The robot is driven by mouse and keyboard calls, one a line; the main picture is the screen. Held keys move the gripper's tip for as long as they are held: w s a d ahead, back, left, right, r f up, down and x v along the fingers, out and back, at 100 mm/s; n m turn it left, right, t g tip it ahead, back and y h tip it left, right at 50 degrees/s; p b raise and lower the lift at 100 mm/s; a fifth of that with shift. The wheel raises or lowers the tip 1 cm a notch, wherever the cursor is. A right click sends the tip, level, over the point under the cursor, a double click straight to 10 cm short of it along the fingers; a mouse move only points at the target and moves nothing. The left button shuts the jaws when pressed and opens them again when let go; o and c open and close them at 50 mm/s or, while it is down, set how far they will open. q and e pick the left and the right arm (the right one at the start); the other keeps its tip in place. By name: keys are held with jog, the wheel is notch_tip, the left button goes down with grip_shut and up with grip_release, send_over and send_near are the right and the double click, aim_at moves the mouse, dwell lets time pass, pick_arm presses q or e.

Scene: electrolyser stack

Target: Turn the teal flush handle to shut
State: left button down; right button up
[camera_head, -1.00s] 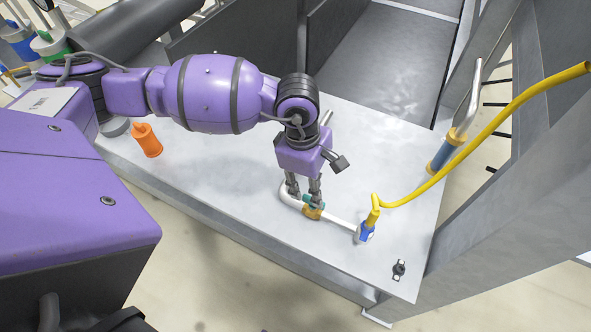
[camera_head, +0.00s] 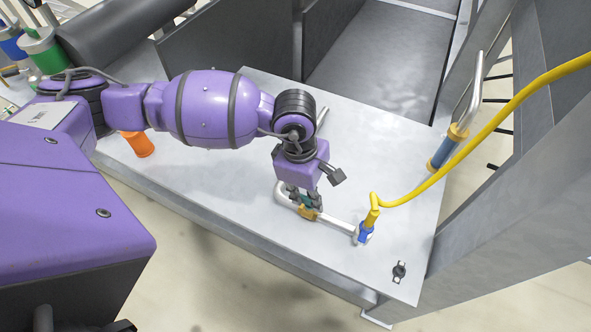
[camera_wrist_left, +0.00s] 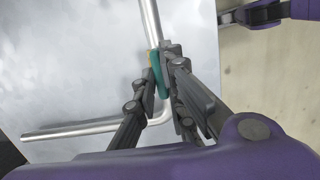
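The teal flush handle (camera_head: 304,198) sits by an orange-yellow valve part (camera_head: 308,213) on the white pipe (camera_head: 342,227) above the bench. My left gripper (camera_head: 305,201) is at it, pointing down. In the left wrist view the teal handle (camera_wrist_left: 160,76) is between the fingertips of the left gripper (camera_wrist_left: 160,72), which look closed against its sides. The fingers partly hide the handle and valve. A purple and dark part at the upper right edge of the wrist view looks like my right gripper (camera_wrist_left: 250,14); its fingers do not show clearly.
A blue coupling (camera_head: 365,232) with a yellow hose (camera_head: 480,135) joins the pipe's right end. An orange piece (camera_head: 138,145) stands at the bench's left. A small dark fitting (camera_head: 399,271) is near the right front corner. The bench (camera_head: 225,200) in front of the pipe is clear.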

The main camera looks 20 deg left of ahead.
pick_arm(q)
jog(key=shift+w, duration=0.1)
jog(key=shift+m+b, duration=0.3)
jog(key=shift+m, duration=0.3)
jog(key=shift+m+g+b, duration=0.4)
jog(key=shift+m+b, duration=0.4)
jog(key=shift+m, duration=0.9)
pick_arm(e)
jog(key=shift+s+f, duration=0.45)
jog(key=shift+f, duration=0.35)
jog(key=shift+s+f, duration=0.45)
jog(key=shift+f, duration=0.35)
jog(key=shift+s, duration=0.1)
